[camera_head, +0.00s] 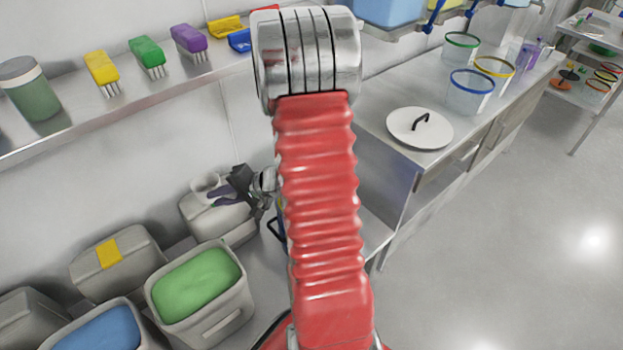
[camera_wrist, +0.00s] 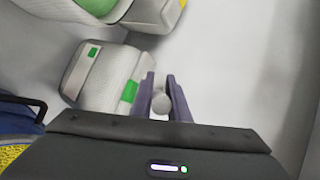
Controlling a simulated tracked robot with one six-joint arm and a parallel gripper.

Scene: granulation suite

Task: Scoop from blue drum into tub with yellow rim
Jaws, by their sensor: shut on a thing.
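My gripper (camera_head: 224,192) is at the left of my red arm, low over a lidded grey bin by the wall. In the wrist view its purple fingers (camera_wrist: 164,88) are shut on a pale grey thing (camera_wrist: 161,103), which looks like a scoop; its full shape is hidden. A blue drum with a black handle and yellow contents (camera_wrist: 18,120) shows at the left edge of the wrist view; in the head view my arm hides nearly all of it. The clear tub with yellow rim (camera_head: 495,67) stands on the right counter, far from my gripper.
Open grey bins hold green stuff (camera_head: 197,284) and blue stuff (camera_head: 103,330) at lower left. A wall shelf (camera_head: 130,108) with brushes runs above. A white lid (camera_head: 420,128) and tubs with blue (camera_head: 471,90) and green (camera_head: 461,45) rims share the right counter. The right floor is clear.

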